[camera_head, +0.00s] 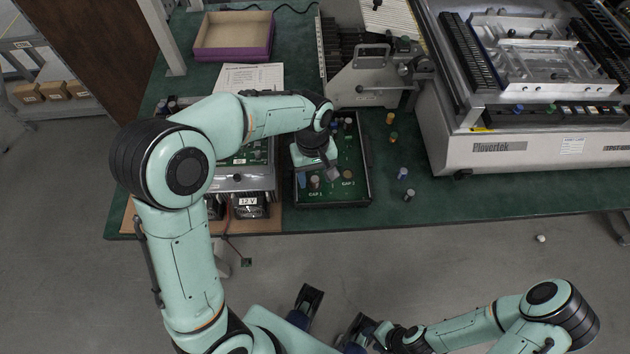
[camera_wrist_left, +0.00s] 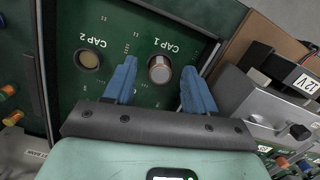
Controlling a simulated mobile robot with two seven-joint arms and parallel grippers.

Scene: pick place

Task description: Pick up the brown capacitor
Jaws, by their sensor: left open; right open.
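My left gripper (camera_head: 317,174) is over the front left of this tray. Its two blue fingers (camera_wrist_left: 160,84) are open, one on each side of the capacitor, with gaps visible. My right gripper (camera_head: 363,332) is low in the head view, away from the bench; its fingers are hard to make out.
A tan round spot (camera_wrist_left: 89,60) is at CAP 2. A box labelled 12 V (camera_head: 250,205) stands left of the tray. Several small parts, such as an orange one (camera_head: 390,118) and a grey one (camera_head: 409,194), stand on the green bench. A large Plovertek machine (camera_head: 500,147) is right.

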